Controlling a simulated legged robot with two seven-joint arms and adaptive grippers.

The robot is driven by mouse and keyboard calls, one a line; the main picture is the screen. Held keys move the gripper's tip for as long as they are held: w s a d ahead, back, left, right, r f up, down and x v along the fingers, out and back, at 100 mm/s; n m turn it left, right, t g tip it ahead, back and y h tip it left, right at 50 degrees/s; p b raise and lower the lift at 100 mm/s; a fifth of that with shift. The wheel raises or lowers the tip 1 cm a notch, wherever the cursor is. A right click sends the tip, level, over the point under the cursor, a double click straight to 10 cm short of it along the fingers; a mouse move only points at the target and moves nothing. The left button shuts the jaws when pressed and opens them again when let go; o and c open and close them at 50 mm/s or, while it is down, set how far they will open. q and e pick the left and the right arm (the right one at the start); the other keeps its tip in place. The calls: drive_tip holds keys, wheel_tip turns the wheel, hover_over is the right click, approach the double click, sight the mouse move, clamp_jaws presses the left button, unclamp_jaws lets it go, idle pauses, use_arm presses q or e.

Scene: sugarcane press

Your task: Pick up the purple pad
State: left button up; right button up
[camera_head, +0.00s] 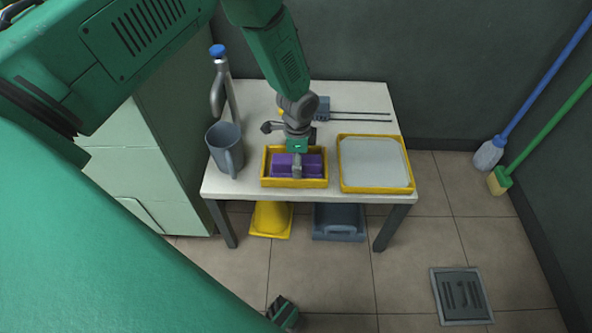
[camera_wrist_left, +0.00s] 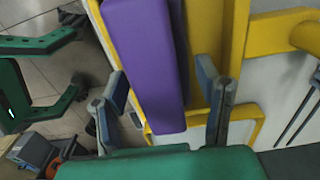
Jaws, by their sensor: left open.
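The purple pad (camera_head: 282,165) lies in a small yellow tray (camera_head: 295,183) on the white table. My left gripper (camera_head: 297,165) is directly above the tray, pointing down, with a grey finger in front of the pad's middle. In the left wrist view the pad (camera_wrist_left: 143,50) shows as a long purple block with its end reaching between the two spread fingers (camera_wrist_left: 165,105). The left gripper is open; whether a finger touches the pad I cannot tell. A dark green part, seemingly my right gripper (camera_head: 283,312), shows low in the head view; its jaws are unclear.
A wider yellow-rimmed tray (camera_head: 376,188) stands close on the right. Thin dark rods (camera_head: 360,116) lie behind. A yellow container (camera_head: 271,218) sits under the table (camera_head: 340,97).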

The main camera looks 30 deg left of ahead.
use_arm(q)
drive_tip(key=shift+d+r, duration=0.15)
drive_tip(key=shift+d, duration=0.2)
clamp_jaws()
drive_tip(key=shift+a+r, duration=0.1)
drive_tip(key=shift+a, duration=0.05)
wheel_tip(320, 180, up, 10)
drive_tip(key=p, duration=0.3)
drive_tip(key=shift+f, duration=0.25)
drive_tip(key=shift+r+p, duration=0.15)
drive_tip(key=shift+p, duration=0.15)
